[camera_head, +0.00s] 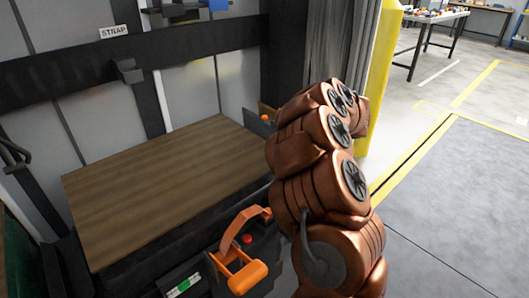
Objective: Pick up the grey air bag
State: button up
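I cannot make out a grey air bag for certain in the head view. A grey, pleated, fabric-like thing (325,42) hangs beside the yellow post, partly behind my copper-coloured arm; I cannot tell if it is the bag. My arm rises at the centre right, and its upper links bend away from the camera. My gripper does not show, so its fingers and anything in them are hidden.
A bare wooden-topped surface (165,180) lies left of my arm. Near its front is a device with an orange handle (247,277). A "STRAP" sign (114,32) is on the back wall. A yellow post (380,75) stands behind my arm. Open floor (460,190) lies right.

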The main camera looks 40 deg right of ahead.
aim_at(268, 120)
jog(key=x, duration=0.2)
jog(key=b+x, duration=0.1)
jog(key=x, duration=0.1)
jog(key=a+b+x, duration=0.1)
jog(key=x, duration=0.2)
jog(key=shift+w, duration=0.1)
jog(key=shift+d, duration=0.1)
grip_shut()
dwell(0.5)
